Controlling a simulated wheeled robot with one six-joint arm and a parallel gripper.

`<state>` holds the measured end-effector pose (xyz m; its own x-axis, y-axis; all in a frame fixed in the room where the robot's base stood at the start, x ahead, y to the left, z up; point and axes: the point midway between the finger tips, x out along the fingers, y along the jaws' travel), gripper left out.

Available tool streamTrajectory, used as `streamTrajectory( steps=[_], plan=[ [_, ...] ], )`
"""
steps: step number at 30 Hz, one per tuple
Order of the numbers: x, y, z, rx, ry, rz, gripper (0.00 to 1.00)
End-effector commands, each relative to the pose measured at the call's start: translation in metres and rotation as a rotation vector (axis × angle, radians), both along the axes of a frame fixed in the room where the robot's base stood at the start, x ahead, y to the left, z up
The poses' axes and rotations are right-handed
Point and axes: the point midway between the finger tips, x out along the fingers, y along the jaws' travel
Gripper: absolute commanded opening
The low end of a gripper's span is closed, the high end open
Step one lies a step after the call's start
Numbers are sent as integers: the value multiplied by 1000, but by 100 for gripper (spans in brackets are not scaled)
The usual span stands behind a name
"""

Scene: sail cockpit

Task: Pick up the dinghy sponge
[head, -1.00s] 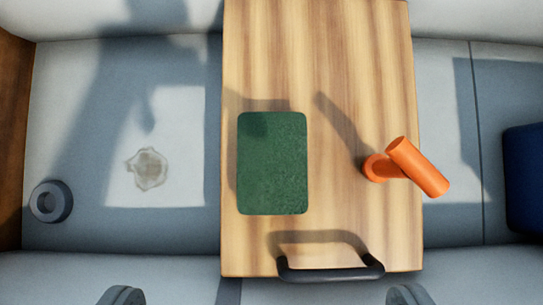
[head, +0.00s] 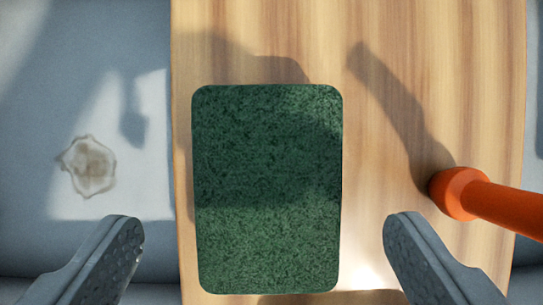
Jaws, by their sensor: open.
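The dinghy sponge (head: 268,190) is a green, rounded rectangular block with a speckled surface. It lies flat on the wooden table (head: 320,40), left of the table's middle. My gripper (head: 262,228) is open and empty above it. One finger shows on each side of the sponge's lower part, with a gap on both sides. The fingers look nearer to the camera than the sponge, and I see no contact. A shadow falls across the sponge's middle.
An orange cylindrical object (head: 490,203) stands out at the right of the table, close to the right finger. The pale seat (head: 90,250) on the left bears a brownish stain (head: 90,166). The table's far part is clear.

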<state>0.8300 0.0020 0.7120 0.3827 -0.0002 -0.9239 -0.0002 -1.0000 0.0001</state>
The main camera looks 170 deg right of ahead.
Motion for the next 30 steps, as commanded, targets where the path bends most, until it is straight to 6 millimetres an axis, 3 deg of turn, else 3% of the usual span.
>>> streamTrajectory(
  steps=[8,30],
  plan=[
    [14,-2,-32,0,0,0,85],
    [14,-2,-37,0,1,0,85]
  ],
)
